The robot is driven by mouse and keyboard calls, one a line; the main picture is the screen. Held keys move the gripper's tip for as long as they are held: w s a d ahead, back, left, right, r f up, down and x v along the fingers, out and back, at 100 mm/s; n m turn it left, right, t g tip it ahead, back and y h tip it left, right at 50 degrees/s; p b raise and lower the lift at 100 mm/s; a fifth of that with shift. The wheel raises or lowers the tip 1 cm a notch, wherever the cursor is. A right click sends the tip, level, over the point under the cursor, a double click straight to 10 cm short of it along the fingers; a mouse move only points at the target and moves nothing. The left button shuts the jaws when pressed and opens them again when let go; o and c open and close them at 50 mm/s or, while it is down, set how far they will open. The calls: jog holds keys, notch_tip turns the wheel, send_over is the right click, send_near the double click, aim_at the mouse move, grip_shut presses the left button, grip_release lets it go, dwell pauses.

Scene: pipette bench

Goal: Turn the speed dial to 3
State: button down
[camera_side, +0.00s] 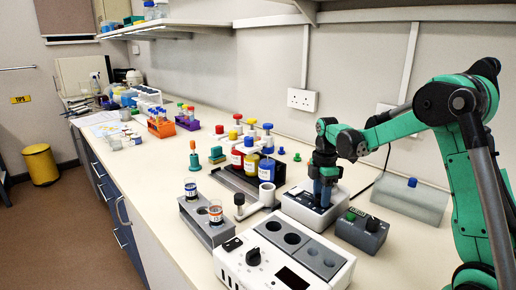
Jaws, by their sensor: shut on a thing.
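My gripper (323,203) points down over a low white box (298,212) right of centre. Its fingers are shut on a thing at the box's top. The fingers hide that thing, so I cannot tell its shape or whether it is the speed dial. A black dial (253,257) shows on the front of a white block with round wells (340,270), apart from my gripper. A small dark grey box (350,236) to the right of my gripper carries a black knob (372,224) and a green button (351,216). No dial number is readable.
A grey rack (192,222) with two small cups stands left of the white box. Bottles with red, yellow and blue contents (251,163) stand in a dark tray behind. A grey translucent box (410,202) lies by the wall. Bare bench shows at the front left.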

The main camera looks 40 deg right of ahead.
jog(key=shift+c, duration=2.2)
grip_release()
jog(key=shift+w+d+r, duration=0.1)
jog(key=shift+r, duration=2.7)
jog(key=s+a+m+t, duration=0.2)
jog(key=a+m, duration=0.1)
jog(key=a, duration=0.2)
jog(key=s+a+r+m+t, duration=0.1)
jog(key=s+a+m+t, duration=0.1)
jog(key=a+m, duration=0.2)
jog(key=s+a+r+m+t, duration=0.1)
jog(key=s+a+m+t, duration=0.1)
jog(key=a, duration=0.5)
jog(key=shift+s+a+r+m+t, duration=0.1)
jog(key=shift+a+m+t, duration=0.15)
jog(key=shift+m, duration=0.3)
jog(key=shift+s+a+m+t, duration=0.15)
jog(key=shift+m+t, duration=0.2)
jog(key=shift+m, duration=0.2)
jog(key=shift+s+a+f+m+t, duration=0.15)
jog(key=shift+a+f+m+t, duration=0.15)
jog(key=shift+a+m, duration=0.2)
